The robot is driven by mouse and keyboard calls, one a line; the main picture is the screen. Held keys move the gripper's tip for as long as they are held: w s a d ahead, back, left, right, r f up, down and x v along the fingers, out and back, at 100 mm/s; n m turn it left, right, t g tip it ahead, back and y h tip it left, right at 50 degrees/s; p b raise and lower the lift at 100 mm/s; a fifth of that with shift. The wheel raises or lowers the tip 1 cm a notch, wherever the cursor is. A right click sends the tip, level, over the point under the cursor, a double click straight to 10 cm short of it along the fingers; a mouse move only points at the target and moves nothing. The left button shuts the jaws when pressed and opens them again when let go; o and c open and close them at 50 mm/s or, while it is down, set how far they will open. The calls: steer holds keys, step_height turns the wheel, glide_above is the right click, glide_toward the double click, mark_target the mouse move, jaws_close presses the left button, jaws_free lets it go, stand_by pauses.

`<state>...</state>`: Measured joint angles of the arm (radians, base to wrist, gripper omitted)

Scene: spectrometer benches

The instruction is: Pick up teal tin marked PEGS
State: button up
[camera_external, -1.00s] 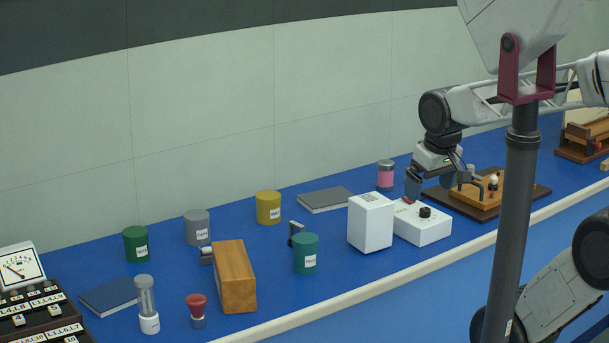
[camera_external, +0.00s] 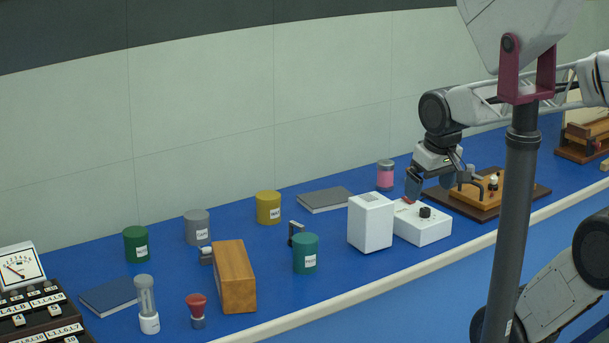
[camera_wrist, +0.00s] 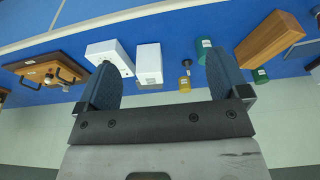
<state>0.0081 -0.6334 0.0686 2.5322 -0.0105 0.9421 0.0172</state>
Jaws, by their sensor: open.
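The teal tin (camera_external: 305,255) stands upright on the blue bench, left of the white box. It has a white label, too small to read. In the wrist view the teal tin (camera_wrist: 203,46) shows at the upper right, partly behind a finger. My gripper (camera_external: 429,188) hangs above the bench at the right, near the white knobbed device and far from the tin. In the wrist view my gripper (camera_wrist: 160,68) has its two blue-grey fingers wide apart with nothing between them.
A white box (camera_external: 370,223) and a white knobbed device (camera_external: 423,225) stand between my gripper and the tin.

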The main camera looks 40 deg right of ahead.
steer(key=w+d+f+n+t, duration=0.1)
steer(key=w+f+t, duration=0.25)
steer(key=w, duration=0.45)
steer(key=w+d+f+n+t, duration=0.1)
steer(key=w+f+t, duration=0.25)
steer(key=w, duration=0.55)
steer(key=n+t+y, duration=0.1)
steer(key=n+y, duration=0.4)
steer(key=y, duration=0.3)
glide_toward(310, 238)
steer(key=shift+x, duration=1.7)
steer(key=shift+f, duration=0.1)
steer(key=shift+x, duration=1.3)
